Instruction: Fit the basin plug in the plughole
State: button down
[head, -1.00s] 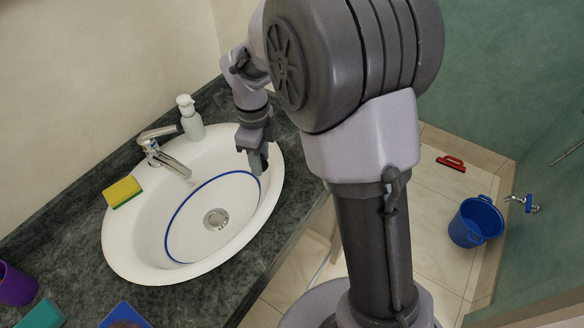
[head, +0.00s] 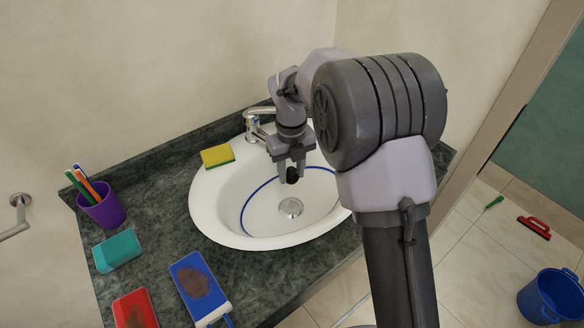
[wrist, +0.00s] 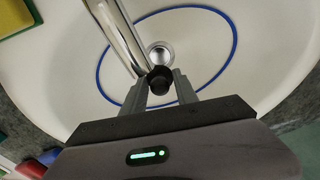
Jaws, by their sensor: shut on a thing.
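The black basin plug (head: 292,176) is held between the fingertips of my gripper (head: 291,166), which is shut on it. The gripper points down over the white basin (head: 215,212), on the tap side of the plughole (head: 291,208). In the wrist view the plug (wrist: 159,84) sits between the fingers, just below the metal plughole (wrist: 160,54) in the picture. The plug appears raised above the basin floor, apart from the plughole. The plughole is uncovered in the head view.
The chrome tap (head: 254,125) stands close to my gripper; its spout (wrist: 118,35) crosses the wrist view. A yellow-green sponge (head: 217,156) lies at the rim. A purple cup (head: 102,208), a teal block (head: 117,250) and blue (head: 190,270) and red (head: 130,312) items occupy the counter's left.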

jog(key=b, duration=0.7)
send_over(292, 210)
jog(key=f, duration=0.9)
jog(key=shift+w+f, duration=0.2)
jog(key=shift+f, duration=0.8)
jog(key=shift+f+b, duration=0.35)
jog(key=shift+b, duration=0.45)
jog(key=shift+f+b, duration=0.35)
jog(key=shift+f, duration=0.15)
jog(key=shift+f+b, duration=0.15)
jog(key=shift+b, duration=0.15)
jog(key=shift+s+f, duration=0.1)
jog(key=shift+f, duration=0.05)
